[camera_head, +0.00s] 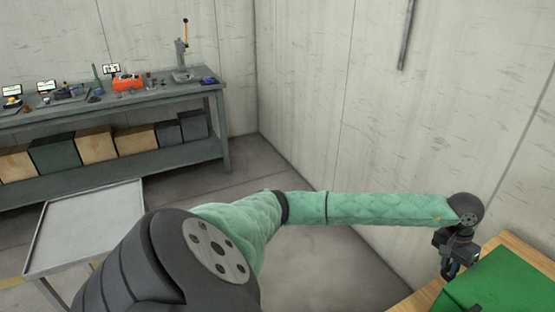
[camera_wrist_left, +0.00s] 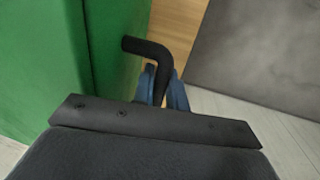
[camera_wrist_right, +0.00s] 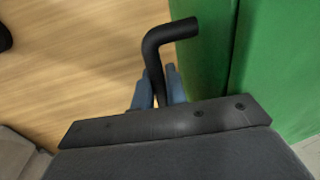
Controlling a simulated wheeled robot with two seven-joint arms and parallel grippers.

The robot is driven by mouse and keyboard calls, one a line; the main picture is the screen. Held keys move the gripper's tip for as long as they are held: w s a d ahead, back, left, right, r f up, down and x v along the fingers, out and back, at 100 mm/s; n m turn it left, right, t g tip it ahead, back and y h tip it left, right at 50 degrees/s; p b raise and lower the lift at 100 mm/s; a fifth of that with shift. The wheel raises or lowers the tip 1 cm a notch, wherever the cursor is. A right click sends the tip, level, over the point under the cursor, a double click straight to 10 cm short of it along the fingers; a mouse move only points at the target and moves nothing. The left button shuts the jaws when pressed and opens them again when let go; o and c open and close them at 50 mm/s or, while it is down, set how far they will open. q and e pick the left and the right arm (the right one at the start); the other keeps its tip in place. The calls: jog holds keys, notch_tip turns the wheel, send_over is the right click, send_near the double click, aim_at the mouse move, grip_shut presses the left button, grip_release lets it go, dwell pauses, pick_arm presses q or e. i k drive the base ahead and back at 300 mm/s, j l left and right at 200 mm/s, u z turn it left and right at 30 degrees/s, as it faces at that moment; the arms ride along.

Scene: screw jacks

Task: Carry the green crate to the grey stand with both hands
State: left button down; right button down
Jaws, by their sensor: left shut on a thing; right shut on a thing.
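The green crate (camera_head: 505,285) shows at the lower right of the head view, at the wooden table; its near part is cut off. Its green wall also fills the left of the left wrist view (camera_wrist_left: 40,60) and the right of the right wrist view (camera_wrist_right: 285,70). My left gripper (camera_head: 447,268) is shut on a bent black handle (camera_wrist_left: 148,48) at the crate's side. My right gripper (camera_wrist_right: 158,90) is shut on the other black handle (camera_wrist_right: 168,35). I cannot tell whether the crate touches the table. The grey stand (camera_head: 90,225) is at the left, its top bare.
The wooden table (camera_head: 400,303) lies under the crate area. A grey workbench (camera_head: 150,98) with tools, and boxes on its lower shelf, stands along the back wall. Bare concrete floor (camera_head: 315,260) lies between stand and table. A wall bounds the right.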

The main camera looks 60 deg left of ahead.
aim_at(92, 220)
jog(key=u, duration=2.4)
jog(key=i+j+u, duration=0.1)
jog(key=u, duration=0.2)
jog(key=i+j+u, duration=0.1)
jog(key=u, duration=0.2)
jog(key=i+j, duration=1.05)
jog(key=i, duration=0.25)
